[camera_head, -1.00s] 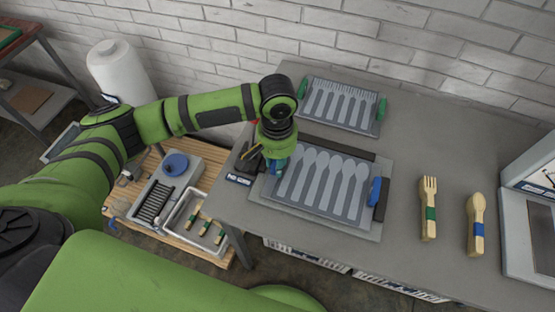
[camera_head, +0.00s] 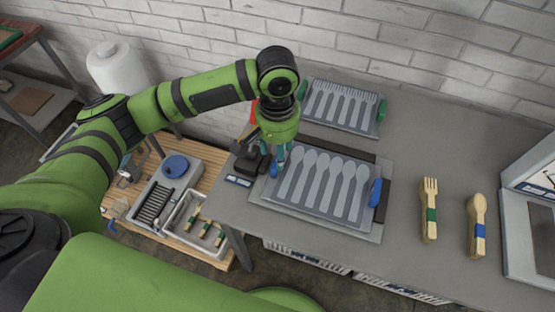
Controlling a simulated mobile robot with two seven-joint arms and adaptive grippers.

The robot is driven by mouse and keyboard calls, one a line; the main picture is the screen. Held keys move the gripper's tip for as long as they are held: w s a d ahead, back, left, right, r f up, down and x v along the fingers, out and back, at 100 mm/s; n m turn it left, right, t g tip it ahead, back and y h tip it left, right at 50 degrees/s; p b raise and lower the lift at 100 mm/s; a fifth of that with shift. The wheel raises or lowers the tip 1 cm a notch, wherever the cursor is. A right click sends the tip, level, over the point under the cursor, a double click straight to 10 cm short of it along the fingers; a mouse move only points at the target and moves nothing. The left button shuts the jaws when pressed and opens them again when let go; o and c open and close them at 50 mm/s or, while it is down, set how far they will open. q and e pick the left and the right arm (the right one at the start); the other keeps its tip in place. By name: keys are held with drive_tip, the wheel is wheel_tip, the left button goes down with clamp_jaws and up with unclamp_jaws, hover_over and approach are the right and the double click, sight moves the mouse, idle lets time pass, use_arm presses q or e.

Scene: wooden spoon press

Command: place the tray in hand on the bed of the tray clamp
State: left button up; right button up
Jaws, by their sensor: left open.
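The grey tray with spoon-shaped slots (camera_head: 313,207) lies flat on the grey bed of the tray clamp (camera_head: 368,233). It has a blue handle on its right side (camera_head: 375,191) and another at its left (camera_head: 274,169). My left gripper (camera_head: 278,161) is open, at the tray's left handle and just above it. My wrist partly hides the fingers, and I cannot tell whether they touch the handle. Dark clamp parts (camera_head: 248,160) stand beside the bed's left end. My right gripper is out of view.
A fork-slot tray with green handles (camera_head: 340,107) lies behind the clamp. A bundle of wooden forks (camera_head: 429,208) and one of spoons (camera_head: 476,222) lie to the right, near a grey machine (camera_head: 530,235). The table between is clear. A lower wooden bench (camera_head: 150,219) stands left.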

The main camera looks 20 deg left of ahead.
use_arm(q)
wheel_tip(320, 180, up, 7)
drive_tip(key=shift+f, duration=0.2)
idle(1.1)
